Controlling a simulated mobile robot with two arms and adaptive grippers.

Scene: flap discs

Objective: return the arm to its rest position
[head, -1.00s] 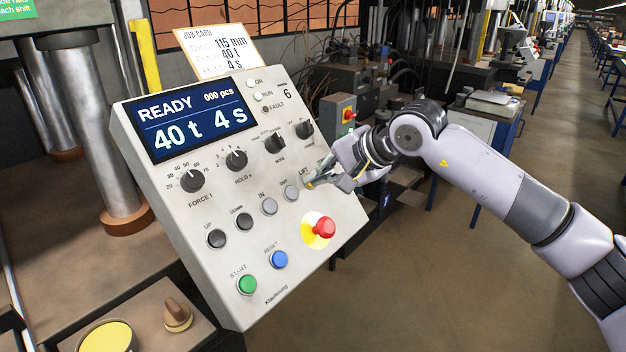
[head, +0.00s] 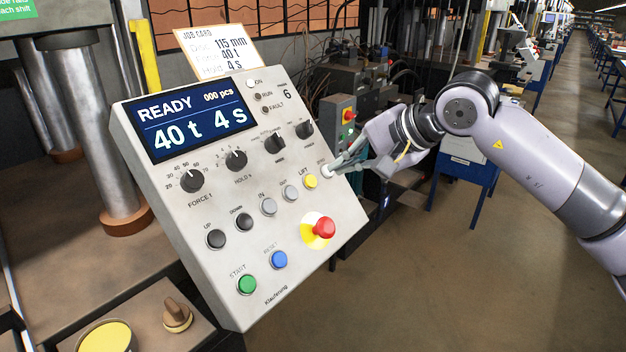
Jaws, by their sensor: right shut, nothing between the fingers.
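My right arm (head: 530,160) comes in from the right, bent at its elbow, with its wrist beside the right edge of the control panel (head: 340,235). My right gripper (head: 328,171) is shut and empty. Its fingertips lie in front of the panel's upper right edge, just above the yellow LIFT button (head: 310,181); whether they touch the panel I cannot tell. My left gripper is not in view.
The panel's display (head: 190,118) reads READY, 000 pcs, 40 t, 4 s. A job card (head: 217,50) stands behind it. A red stop button (head: 324,228) sits low on the panel. A blue cabinet (head: 465,165) stands behind my arm. The floor at right is clear.

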